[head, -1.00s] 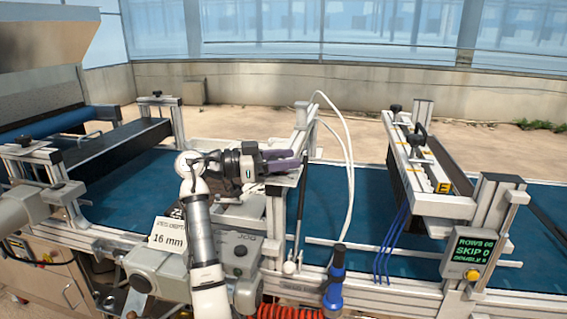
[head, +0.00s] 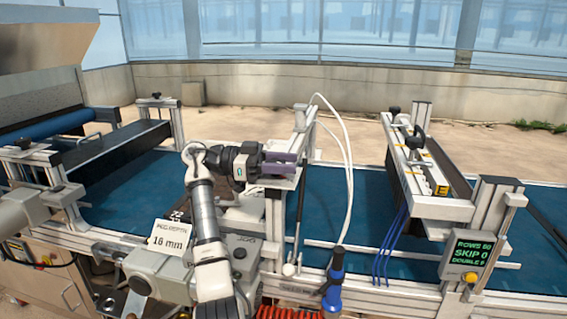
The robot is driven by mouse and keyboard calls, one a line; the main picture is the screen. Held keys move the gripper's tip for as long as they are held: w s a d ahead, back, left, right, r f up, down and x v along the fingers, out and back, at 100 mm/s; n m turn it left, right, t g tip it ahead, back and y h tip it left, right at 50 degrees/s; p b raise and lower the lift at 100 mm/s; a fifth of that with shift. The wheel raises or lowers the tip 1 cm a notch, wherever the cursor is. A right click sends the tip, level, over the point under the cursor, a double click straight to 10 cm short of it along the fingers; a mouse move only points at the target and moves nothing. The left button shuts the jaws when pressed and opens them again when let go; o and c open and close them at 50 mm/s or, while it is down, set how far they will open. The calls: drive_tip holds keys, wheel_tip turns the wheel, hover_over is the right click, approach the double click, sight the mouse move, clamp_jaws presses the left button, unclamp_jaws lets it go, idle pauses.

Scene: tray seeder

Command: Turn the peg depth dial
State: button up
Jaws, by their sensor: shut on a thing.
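My gripper (head: 283,163) reaches right from my wrist in the middle of the head view, against the upright frame of the seeder. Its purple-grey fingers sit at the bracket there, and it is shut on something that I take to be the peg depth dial. The dial itself is hidden by the fingers and the frame. A white card (head: 171,237) marked peg depth, 16 mm, stands at the lower left, partly beside my arm.
A blue belt (head: 125,195) runs under the frames. White hoses (head: 346,175) rise right of my gripper. A blue-handled tool (head: 335,285) stands in front. A seeding bar (head: 415,160) and a display (head: 468,254) reading SKIP 0 are at the right.

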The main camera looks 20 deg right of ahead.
drive_tip(key=o, duration=1)
drive_tip(key=shift+d, duration=0.1)
drive_tip(key=shift+b+v, duration=0.55)
drive_tip(key=shift+v, duration=6.45)
drive_tip(key=shift+d, duration=0.1)
